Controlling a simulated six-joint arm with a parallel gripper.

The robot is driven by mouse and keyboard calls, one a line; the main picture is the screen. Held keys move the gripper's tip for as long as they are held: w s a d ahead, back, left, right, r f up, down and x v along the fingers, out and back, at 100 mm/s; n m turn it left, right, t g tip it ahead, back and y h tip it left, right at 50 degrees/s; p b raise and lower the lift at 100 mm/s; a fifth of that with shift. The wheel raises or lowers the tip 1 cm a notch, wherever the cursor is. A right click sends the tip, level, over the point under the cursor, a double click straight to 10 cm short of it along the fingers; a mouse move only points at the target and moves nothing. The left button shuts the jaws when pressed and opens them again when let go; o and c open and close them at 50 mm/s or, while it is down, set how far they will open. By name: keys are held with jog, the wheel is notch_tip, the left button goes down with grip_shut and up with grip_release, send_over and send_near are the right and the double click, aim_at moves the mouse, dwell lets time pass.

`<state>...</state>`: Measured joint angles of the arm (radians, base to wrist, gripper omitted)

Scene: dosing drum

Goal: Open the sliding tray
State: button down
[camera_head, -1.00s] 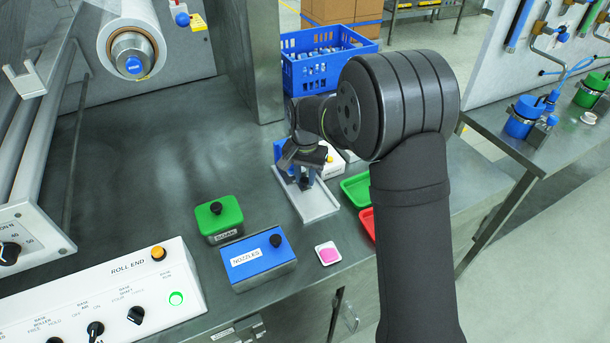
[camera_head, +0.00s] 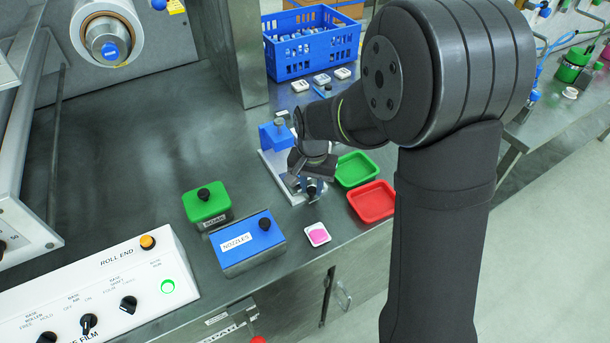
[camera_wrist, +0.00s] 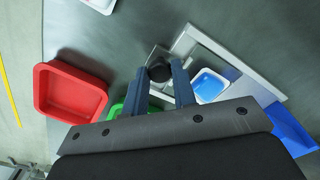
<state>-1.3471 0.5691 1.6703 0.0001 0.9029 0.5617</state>
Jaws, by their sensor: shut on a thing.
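The sliding tray shows in the wrist view as a small metal plate (camera_wrist: 155,53) with a black knob (camera_wrist: 159,72), within a pale metal base frame (camera_wrist: 235,66). A blue-and-white dish (camera_wrist: 209,84) lies in the frame beside my fingers. My gripper (camera_wrist: 159,77) is shut on the knob, one finger on each side. In the head view my gripper (camera_head: 309,188) is at the near end of the base, and my wrist hides most of the tray. A blue block (camera_head: 273,137) stands at the far end of the base.
A green bin (camera_head: 357,169) and a red bin (camera_head: 373,201) stand close on the right. A small dish with pink contents (camera_head: 318,235), a blue box (camera_head: 247,244) and a green box (camera_head: 207,206) are nearer. A blue crate (camera_head: 311,43) stands behind.

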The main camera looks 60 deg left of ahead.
jog(key=c, duration=1.2)
grip_release()
jog(key=shift+o, duration=0.2)
notch_tip(320, 180, up, 18)
jog(key=shift+f, duration=0.25)
notch_tip(320, 180, down, 18)
jog(key=shift+r, duration=0.25)
jog(key=shift+r, duration=0.2)
